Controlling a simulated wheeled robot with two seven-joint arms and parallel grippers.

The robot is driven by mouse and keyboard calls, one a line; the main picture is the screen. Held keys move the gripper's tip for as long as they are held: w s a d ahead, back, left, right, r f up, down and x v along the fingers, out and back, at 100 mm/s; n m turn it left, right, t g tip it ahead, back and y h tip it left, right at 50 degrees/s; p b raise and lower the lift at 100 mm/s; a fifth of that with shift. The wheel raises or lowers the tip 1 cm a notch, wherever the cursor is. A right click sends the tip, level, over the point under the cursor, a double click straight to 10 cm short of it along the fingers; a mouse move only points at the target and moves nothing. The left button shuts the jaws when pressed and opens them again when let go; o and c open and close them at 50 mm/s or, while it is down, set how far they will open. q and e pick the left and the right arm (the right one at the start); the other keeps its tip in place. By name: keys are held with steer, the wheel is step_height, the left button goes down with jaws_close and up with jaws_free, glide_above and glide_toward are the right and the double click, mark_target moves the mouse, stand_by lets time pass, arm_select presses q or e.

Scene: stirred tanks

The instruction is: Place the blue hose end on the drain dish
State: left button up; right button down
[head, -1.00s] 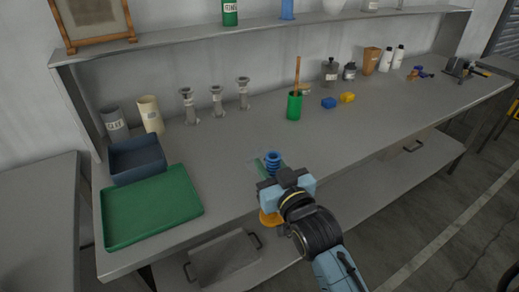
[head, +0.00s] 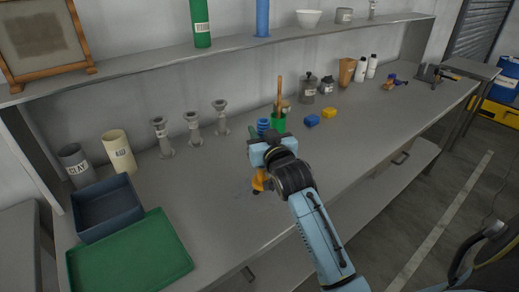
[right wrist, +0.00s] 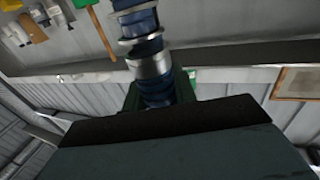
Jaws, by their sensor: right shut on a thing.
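The blue hose end (head: 263,125) is a ribbed blue piece standing up from my right gripper (head: 260,136) in the head view. The right gripper is shut on it, above the middle of the bench and in front of the green cup. In the right wrist view the hose end (right wrist: 150,60) shows large, with blue ribs and a grey metal band, between dark green parts of the gripper. The fingertips are partly hidden by the gripper body. I cannot tell which thing is the drain dish. My left gripper is not in view.
A green tray (head: 130,255) and a dark blue bin (head: 108,207) stand at the bench's left end. Several grey metal fittings (head: 193,130) stand towards the back. The green cup (head: 279,123) is close behind the gripper. The front-middle bench (head: 215,195) is clear.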

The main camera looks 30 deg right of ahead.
steer(key=shift+f, duration=1.9)
steer(key=shift+f+b, duration=0.15)
steer(key=shift+b, duration=0.15)
steer(key=c, duration=1.1)
jaws_free()
steer(key=shift+s+a, duration=0.1)
steer(key=shift+s, duration=0.15)
steer(key=v, duration=1.1)
steer(key=shift+s, duration=0.2)
